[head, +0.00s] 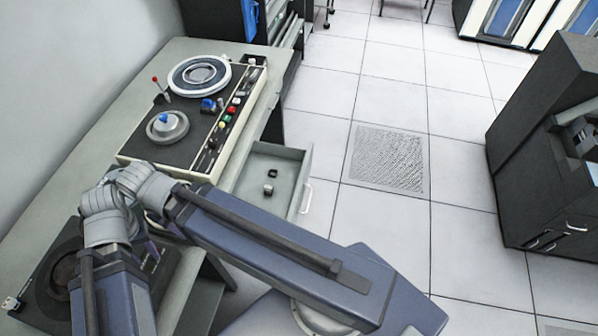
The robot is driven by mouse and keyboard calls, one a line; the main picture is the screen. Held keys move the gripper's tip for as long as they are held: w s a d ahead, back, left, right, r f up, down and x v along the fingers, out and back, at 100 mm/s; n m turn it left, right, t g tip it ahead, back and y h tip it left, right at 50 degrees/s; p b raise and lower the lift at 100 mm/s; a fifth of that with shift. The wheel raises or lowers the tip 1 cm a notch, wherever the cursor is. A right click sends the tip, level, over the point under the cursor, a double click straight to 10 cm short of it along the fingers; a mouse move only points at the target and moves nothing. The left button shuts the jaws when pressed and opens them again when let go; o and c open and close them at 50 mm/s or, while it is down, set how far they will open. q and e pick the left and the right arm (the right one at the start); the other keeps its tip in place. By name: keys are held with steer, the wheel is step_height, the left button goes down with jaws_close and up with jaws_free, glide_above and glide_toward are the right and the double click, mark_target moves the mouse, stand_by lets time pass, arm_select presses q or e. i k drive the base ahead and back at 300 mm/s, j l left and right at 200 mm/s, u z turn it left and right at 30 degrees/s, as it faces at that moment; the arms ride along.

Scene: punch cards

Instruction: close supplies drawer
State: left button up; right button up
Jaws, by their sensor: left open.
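The supplies drawer (290,160) is pulled out from the right side of the grey desk. My right gripper is not in view.
A console (185,125) with dials, a red-tipped lever and coloured buttons stands on the desk (110,135) above the drawer. A black unit (40,275) lies on the near desk. Tiled floor with a grate (388,158) is free right of the drawer. A dark cabinet (535,150) stands far right.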

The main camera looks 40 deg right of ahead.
mark_target(284, 168)
steer(key=l+z, duration=0.95)
steer(key=i+l, duration=0.05)
